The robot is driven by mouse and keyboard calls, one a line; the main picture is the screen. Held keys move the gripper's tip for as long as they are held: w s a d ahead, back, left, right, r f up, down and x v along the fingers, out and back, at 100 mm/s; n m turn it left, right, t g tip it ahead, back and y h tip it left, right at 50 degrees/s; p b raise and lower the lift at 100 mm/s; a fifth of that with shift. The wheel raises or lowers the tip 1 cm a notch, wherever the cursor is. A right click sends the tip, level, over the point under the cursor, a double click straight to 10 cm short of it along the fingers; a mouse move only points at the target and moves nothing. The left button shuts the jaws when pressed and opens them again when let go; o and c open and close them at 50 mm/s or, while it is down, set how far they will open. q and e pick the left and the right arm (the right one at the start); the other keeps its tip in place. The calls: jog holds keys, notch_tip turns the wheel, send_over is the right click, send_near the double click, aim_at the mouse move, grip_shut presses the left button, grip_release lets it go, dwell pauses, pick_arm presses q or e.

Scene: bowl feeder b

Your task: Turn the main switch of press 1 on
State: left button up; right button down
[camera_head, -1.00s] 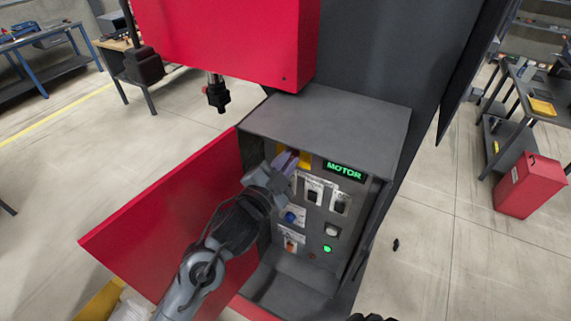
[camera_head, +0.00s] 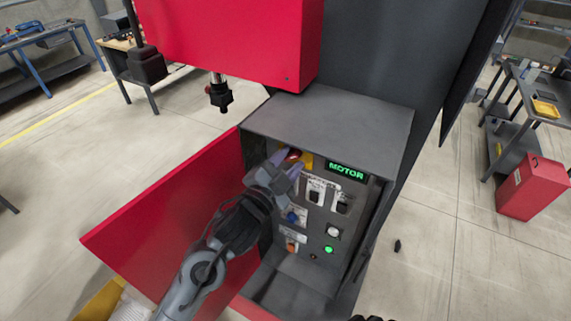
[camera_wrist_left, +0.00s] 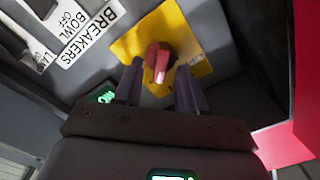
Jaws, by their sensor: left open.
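The main switch is a red rotary knob (camera_wrist_left: 160,58) on a yellow plate (camera_wrist_left: 190,35) in the left wrist view. In the head view the red knob (camera_head: 294,155) shows at the upper left of the press's control panel, partly behind my gripper. My left gripper (camera_wrist_left: 158,85) is open, with its two purple-grey fingers on either side of the knob's near end; I cannot tell whether they touch it. In the head view my left gripper (camera_head: 287,165) reaches into the open cabinet. My right gripper is not clearly in view.
The panel also holds black breaker switches (camera_head: 315,195), a blue button (camera_head: 293,217), an orange switch (camera_head: 291,247) and a lit green lamp (camera_head: 328,250). The red cabinet door (camera_head: 165,220) stands open to the left. A red press head (camera_head: 230,45) hangs above.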

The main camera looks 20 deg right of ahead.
pick_arm(q)
jog(key=b+v, duration=0.2)
jog(key=v, duration=0.9)
dwell(0.3)
